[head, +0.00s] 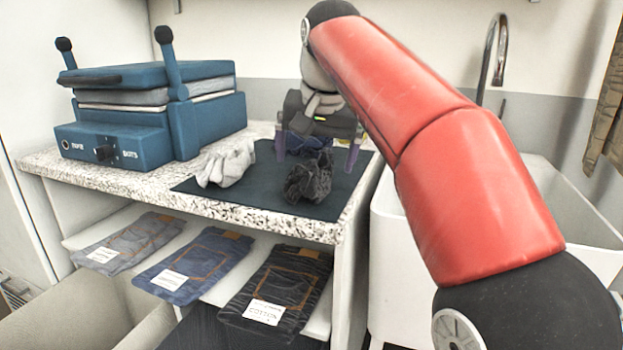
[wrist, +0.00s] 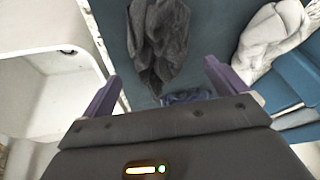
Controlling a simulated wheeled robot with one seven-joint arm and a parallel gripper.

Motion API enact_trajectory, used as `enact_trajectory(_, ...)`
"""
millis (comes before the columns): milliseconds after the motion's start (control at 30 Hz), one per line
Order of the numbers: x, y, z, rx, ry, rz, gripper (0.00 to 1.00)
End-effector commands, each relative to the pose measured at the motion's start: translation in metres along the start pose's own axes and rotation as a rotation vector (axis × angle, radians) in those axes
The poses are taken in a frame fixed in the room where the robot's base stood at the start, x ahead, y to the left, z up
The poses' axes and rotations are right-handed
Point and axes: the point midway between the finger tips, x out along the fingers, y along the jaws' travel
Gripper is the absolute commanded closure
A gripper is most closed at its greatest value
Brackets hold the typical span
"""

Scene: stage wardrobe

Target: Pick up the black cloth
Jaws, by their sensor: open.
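The black cloth (head: 308,180) lies crumpled on the dark mat, near its front edge in the head view. In the wrist view the black cloth (wrist: 158,42) hangs down from the top edge, left of centre. My gripper (head: 316,164) is open above the mat, its purple fingers apart and pointing down, just behind the cloth in the head view. In the wrist view my gripper (wrist: 161,75) shows one finger to either side of the cloth's near end. I see no contact with the cloth.
A pale grey cloth (head: 226,163) lies left on the mat (head: 340,187). A dark blue cloth (wrist: 188,97) lies close to my gripper. A blue press (head: 150,115) stands at the counter's left; a white sink (head: 385,225) is right. Folded jeans (head: 205,262) lie on the shelf below.

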Motion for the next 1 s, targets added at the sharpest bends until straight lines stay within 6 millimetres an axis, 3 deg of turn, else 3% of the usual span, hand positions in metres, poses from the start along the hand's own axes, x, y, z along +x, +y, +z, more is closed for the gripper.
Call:
enact_trajectory(33,0.012,0.0,0.003,-0.001,-0.003,0.001,0.03)
enact_trajectory(200,0.034,-0.001,0.003,0.0,-0.001,0.001,0.03)
enact_trajectory(533,0.04,-0.001,0.003,0.0,0.0,0.0,0.03)
enact_trajectory(900,0.04,-0.001,0.003,0.0,0.0,0.0,0.51)
enact_trajectory(1000,0.04,-0.001,0.003,0.0,0.0,0.0,0.51)
